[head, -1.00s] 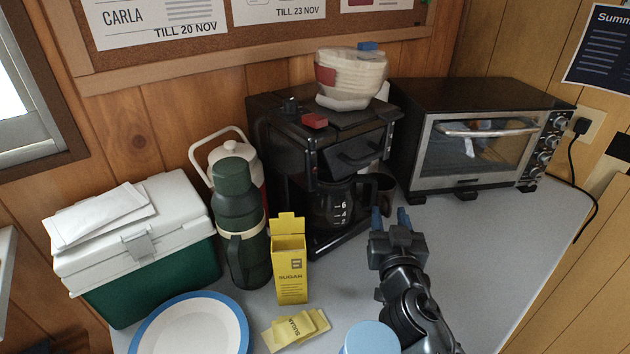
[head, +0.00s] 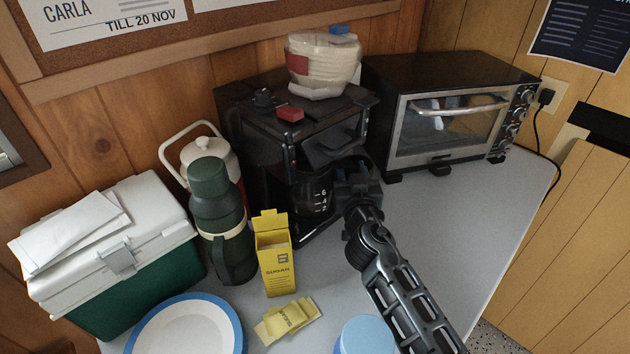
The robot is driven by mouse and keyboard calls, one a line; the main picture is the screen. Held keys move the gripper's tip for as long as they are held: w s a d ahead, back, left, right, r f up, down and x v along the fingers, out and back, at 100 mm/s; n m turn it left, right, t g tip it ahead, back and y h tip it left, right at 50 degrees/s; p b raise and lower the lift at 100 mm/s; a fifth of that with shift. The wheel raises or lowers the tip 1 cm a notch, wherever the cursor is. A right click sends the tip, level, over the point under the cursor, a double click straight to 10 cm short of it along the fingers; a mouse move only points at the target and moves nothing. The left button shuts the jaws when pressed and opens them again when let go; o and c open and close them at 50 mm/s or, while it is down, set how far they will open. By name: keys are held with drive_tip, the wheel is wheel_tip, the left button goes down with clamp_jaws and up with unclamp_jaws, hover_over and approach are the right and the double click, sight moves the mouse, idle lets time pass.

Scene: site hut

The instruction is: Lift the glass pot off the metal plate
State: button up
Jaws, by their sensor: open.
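The glass pot (head: 315,196) is dark, with white level marks, and sits inside the black coffee machine (head: 291,137), low at its front. My gripper (head: 350,180) is open at the right side of the pot, where the pot's handle was in view. Its fingers and the handle are largely hidden behind my own gripper body, so I cannot tell whether they touch. The metal plate under the pot is hidden or too dark to make out.
A yellow sugar box (head: 274,255) stands close in front of the machine, beside a green flask (head: 219,222). A toaster oven (head: 447,113) stands to the right. Stacked filters (head: 322,66) sit on top of the machine. The counter (head: 455,220) at right is clear.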

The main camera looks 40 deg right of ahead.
clamp_jaws()
idle(0.4)
